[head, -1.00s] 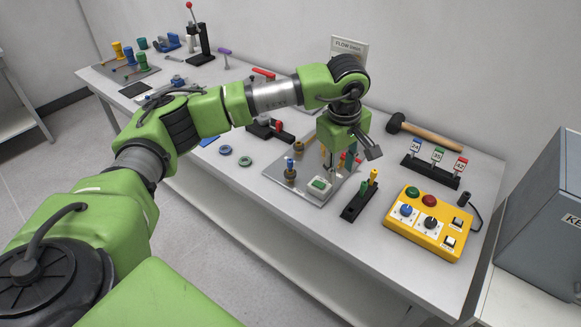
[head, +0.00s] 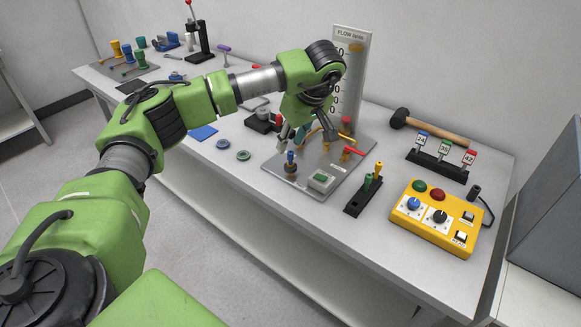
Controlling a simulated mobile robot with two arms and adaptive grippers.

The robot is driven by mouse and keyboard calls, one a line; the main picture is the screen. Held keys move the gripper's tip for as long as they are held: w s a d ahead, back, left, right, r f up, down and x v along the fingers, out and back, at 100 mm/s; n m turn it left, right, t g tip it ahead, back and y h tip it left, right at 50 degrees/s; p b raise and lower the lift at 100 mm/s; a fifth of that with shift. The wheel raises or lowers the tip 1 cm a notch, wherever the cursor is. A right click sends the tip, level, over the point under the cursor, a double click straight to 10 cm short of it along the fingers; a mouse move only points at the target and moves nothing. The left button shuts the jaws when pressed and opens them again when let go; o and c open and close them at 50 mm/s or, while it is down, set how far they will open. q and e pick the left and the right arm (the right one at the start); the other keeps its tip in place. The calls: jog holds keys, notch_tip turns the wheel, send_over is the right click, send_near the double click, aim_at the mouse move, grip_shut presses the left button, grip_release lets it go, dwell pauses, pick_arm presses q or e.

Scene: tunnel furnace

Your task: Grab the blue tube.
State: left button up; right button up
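A small upright blue piece (head: 290,158), which looks like the blue tube, stands in a round brown fitting on the grey plate (head: 343,185). My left gripper (head: 312,138) points down over the back of this plate, above and to the right of the blue piece. Its fingers are spread, and I see nothing between them. The gripper is apart from the blue piece. A green tube (head: 367,183) and a yellow tube (head: 378,169) stand in a black rack (head: 356,206) right of the plate. My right gripper is not in view.
The plate also carries yellow and red-handled fittings and a white box with a green button (head: 320,180). A tall flow gauge (head: 352,60) stands behind. A yellow control box (head: 436,225), a hammer (head: 440,130) and a number rack (head: 437,167) are at right.

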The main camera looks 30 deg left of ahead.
aim_at(290, 152)
pick_arm(q)
jog(key=shift+d+b+x, duration=0.25)
jog(key=shift+b+x, duration=0.9)
jog(key=shift+x, duration=0.2)
jog(key=shift+d+b+x, duration=0.25)
jog(key=shift+b+x, duration=0.85)
jog(key=shift+x, duration=0.2)
jog(key=shift+w+a+f, duration=0.1)
jog(key=c, duration=0.9)
